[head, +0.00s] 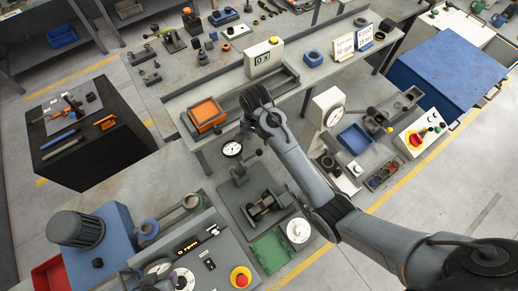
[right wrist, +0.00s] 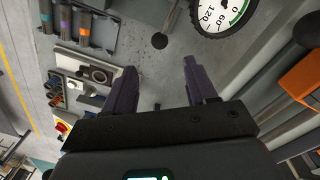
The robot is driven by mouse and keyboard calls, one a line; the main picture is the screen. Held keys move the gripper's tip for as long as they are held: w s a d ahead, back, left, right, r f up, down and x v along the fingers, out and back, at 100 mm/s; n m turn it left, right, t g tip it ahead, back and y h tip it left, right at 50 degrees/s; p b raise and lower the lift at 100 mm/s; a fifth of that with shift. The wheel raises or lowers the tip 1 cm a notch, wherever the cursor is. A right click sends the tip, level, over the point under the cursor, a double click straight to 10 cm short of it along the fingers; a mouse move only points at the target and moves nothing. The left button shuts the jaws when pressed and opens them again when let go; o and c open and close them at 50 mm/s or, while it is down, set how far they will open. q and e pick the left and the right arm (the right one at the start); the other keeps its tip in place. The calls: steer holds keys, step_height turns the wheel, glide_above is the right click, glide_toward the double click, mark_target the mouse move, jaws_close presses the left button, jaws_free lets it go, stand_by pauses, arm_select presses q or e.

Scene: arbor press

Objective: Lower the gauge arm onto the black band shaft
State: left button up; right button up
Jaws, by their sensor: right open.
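A small round dial gauge (head: 232,149) with a white face is on a stand (head: 239,174) in the head view. A dark metal fixture (head: 264,206) stands to its lower right. I cannot make out a black band on any shaft. My right gripper (head: 254,100) is above and right of the gauge in the head view, its fingers mostly hidden by the wrist. In the right wrist view my right gripper (right wrist: 160,78) is open and empty. My left gripper cannot be made out.
An orange bin (head: 206,112) is on the bench left of my right gripper. A white dial instrument (head: 328,105), a blue tray (head: 355,138) and a green tray (head: 270,250) are nearby. A large dial (right wrist: 220,14) with numbers is at the wrist view's top edge.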

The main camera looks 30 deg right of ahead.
mark_target(259, 151)
steer(key=f+p, duration=0.1)
steer(key=f, duration=0.4)
steer(key=f+p, duration=0.1)
steer(key=f, duration=0.4)
steer(key=shift+s+d+f, duration=0.1)
steer(key=shift+s, duration=0.1)
steer(key=shift+c, duration=0.3)
jaws_close()
